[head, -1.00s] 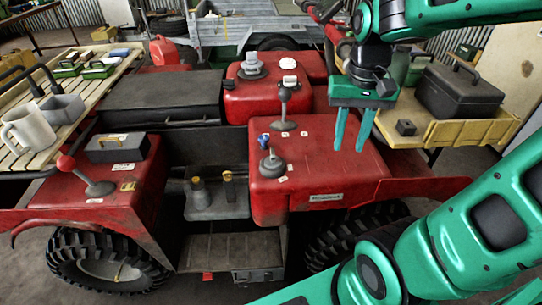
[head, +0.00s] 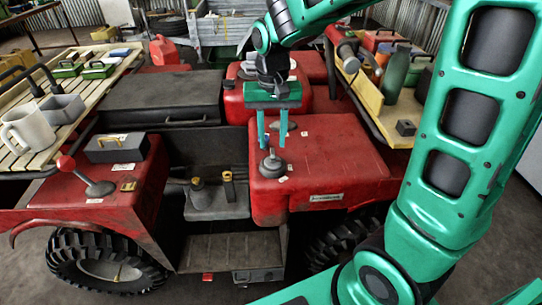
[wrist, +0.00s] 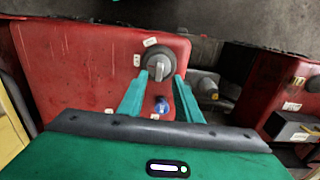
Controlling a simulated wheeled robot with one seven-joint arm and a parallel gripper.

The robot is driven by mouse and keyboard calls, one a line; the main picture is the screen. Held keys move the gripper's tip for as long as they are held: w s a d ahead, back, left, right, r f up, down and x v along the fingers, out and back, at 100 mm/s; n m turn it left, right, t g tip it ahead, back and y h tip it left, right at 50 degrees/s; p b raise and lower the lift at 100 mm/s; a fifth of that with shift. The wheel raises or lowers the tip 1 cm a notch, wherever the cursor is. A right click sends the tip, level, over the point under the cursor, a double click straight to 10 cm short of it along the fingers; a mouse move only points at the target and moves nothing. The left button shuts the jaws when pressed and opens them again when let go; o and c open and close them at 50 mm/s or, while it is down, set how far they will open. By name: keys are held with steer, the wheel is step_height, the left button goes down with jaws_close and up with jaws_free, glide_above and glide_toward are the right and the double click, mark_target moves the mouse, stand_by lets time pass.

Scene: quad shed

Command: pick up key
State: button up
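A small blue-topped piece, likely the key (wrist: 162,104), stands on the red panel (wrist: 85,75) in the wrist view. It shows between my gripper's fingers, nearer the palm than their tips. A round grey knob (wrist: 158,66) is just past the fingertips there. In the head view my gripper (head: 272,146) points down over the red panel (head: 330,155), open and empty, with the grey knob (head: 271,165) just below its tips. The blue piece is hidden behind a finger in that view. I cannot tell how high the fingers are above it.
A lever (head: 90,182) with a red ball and a grey toolbox (head: 117,148) stand on the left fender. A mug (head: 28,132) is on the slatted rack. A green bottle (head: 396,75) and small dark box (head: 406,128) are on the right tray.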

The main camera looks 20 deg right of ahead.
mark_target(273, 150)
steer(key=shift+d+f, duration=0.1)
steer(key=shift+f, duration=2.5)
jaws_close()
